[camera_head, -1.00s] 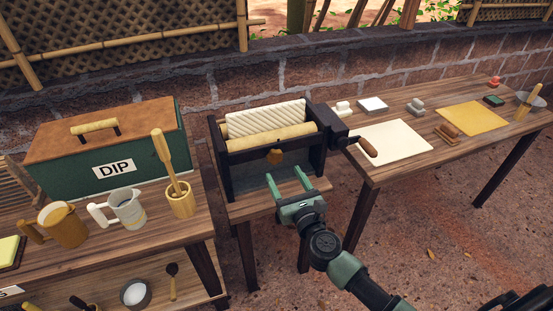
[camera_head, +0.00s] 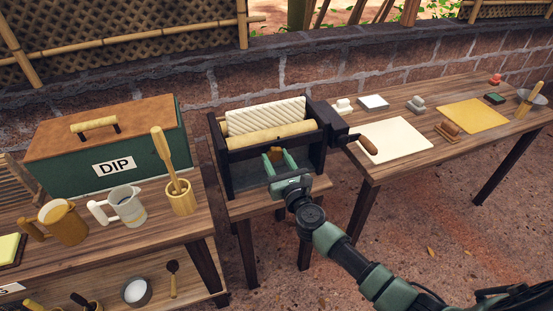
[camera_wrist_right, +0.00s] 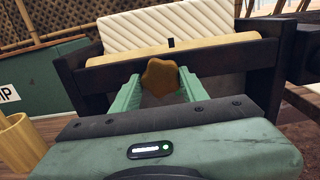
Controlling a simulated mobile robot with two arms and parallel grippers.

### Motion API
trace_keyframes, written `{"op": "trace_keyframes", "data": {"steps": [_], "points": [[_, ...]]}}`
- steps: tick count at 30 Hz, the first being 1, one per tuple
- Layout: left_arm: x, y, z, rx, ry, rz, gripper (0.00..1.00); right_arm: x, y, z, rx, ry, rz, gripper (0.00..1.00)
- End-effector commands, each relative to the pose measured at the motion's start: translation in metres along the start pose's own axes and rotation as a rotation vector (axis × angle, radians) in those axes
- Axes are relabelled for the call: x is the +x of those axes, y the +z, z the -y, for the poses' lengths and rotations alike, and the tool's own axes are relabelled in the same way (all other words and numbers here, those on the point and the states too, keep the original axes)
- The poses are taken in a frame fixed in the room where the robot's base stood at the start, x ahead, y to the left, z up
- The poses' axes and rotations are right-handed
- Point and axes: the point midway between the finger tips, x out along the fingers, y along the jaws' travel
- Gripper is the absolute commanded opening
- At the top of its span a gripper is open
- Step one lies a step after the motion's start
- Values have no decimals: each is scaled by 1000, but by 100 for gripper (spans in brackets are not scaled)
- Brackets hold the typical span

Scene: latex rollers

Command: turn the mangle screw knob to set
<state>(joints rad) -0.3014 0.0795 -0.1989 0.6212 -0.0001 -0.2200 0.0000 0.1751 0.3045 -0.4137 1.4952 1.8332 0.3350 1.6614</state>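The mangle (camera_head: 230,160) is a dark frame with a white ribbed roller (camera_head: 265,117) above a smooth tan roller (camera_head: 270,136). Its screw knob (camera_wrist_right: 160,77) is a brown, lobed knob at the front, below the tan roller; it also shows in the head view (camera_head: 275,151). My right gripper (camera_head: 277,154) is at the knob, with one green finger on each side of it. In the right wrist view the fingertips (camera_wrist_right: 160,84) lie close against the knob's sides; whether they press on it I cannot tell. My left gripper is not in view.
A crank handle (camera_head: 368,145) sticks out at the mangle's right. The left table holds the green DIP box (camera_head: 70,168), jugs (camera_head: 124,207) and a wooden pot with a mallet (camera_head: 181,198). The right table holds a cream sheet (camera_head: 395,139) and a yellow sheet (camera_head: 472,115).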

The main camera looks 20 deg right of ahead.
Motion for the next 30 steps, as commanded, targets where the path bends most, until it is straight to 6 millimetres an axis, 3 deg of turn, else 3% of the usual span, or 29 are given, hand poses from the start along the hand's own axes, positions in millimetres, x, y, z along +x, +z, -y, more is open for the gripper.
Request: {"op": "trace_keyframes", "data": {"steps": [14,30], "points": [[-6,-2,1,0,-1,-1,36,0,0,1,-94,-2,-1,4],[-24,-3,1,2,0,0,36,0,0,2,-565,-1,-2,4]]}}
